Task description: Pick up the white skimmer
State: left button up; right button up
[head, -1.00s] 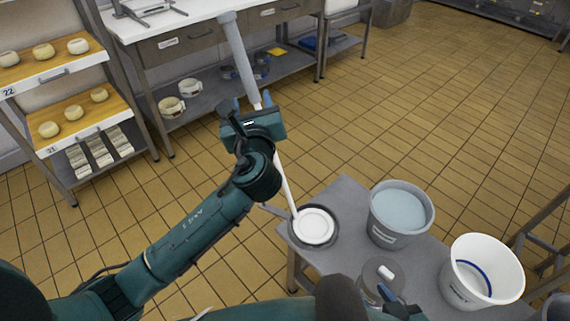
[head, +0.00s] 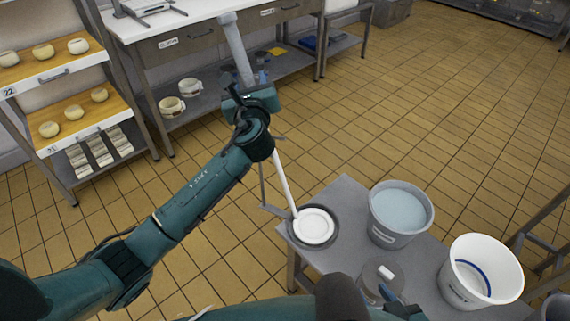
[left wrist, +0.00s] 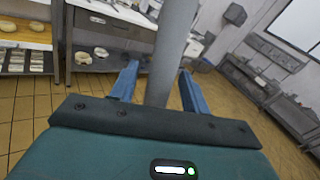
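The white skimmer has a round white head (head: 314,226), which rests in a dark round dish or rim on the grey table. Its white handle leans up and to the left, ending in a thick grey grip (head: 236,48). My left gripper (head: 248,84) is at the grey grip's lower part. In the left wrist view the blue fingers (left wrist: 158,88) are spread, one on each side of the grey grip (left wrist: 172,55), with a gap showing on the left.
The grey table (head: 346,192) also bears a grey bucket of pale liquid (head: 400,212) and a white bucket (head: 482,268). A cheese rack (head: 70,95) stands at the left. A counter with drawers (head: 190,42) is behind. The tiled floor at the right is open.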

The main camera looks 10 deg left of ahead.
aim_at(247, 63)
pick_arm(q)
grip_shut()
pick_arm(e)
jog(key=shift+a+r, duration=0.1)
pick_arm(q)
notch_tip(247, 63, up, 9)
jog(key=shift+p, duration=0.6)
notch_tip(247, 63, up, 4)
jog(key=p, duration=0.3)
jog(key=shift+r+p, duration=2.05)
jog(key=shift+p, duration=0.25)
pick_arm(e)
jog(key=shift+s+d+r+m+g+h, duration=0.1)
jog(key=shift+s+d+r+g+h, duration=0.15)
jog(key=shift+d, duration=0.2)
jog(key=shift+s+d+r+m+g+h, duration=0.15)
jog(key=shift+d+r, duration=0.15)
jog(key=shift+d, duration=0.15)
jog(key=shift+s+d+r+m+g+h, duration=0.1)
jog(key=shift+s+d+r+g+h, duration=0.15)
jog(key=shift+d, duration=0.2)
